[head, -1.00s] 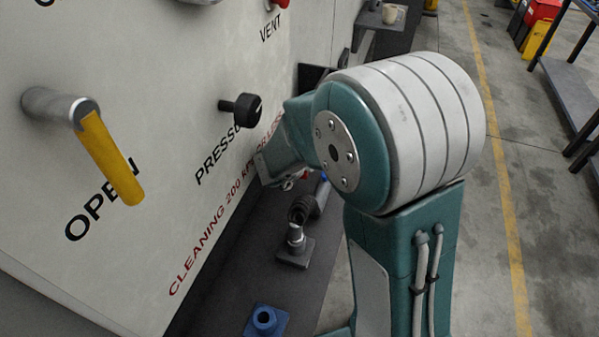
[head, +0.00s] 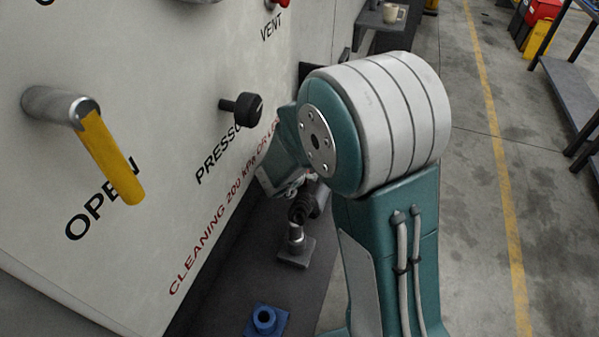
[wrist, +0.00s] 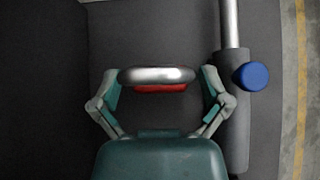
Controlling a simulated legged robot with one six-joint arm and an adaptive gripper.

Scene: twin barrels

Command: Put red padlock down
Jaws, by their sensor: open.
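The red padlock (wrist: 160,88) shows in the wrist view with its thick silver shackle (wrist: 157,75) uppermost in the picture. It is over or on a dark grey surface (wrist: 150,40); I cannot tell if it rests there. My gripper (wrist: 162,90) is open, with one teal finger on each side of the padlock. A small gap shows at the right finger. The left finger is very near the shackle, and contact is unclear. In the head view my arm hides the padlock and most of my gripper.
A silver rod (wrist: 231,22) with a dark sleeve and a blue knob (wrist: 251,76) lies close right of my gripper. The white panel carries a yellow handle (head: 112,160) and a black knob (head: 247,110). A blue fitting (head: 265,320) and a dark post (head: 296,246) stand on the shelf below.

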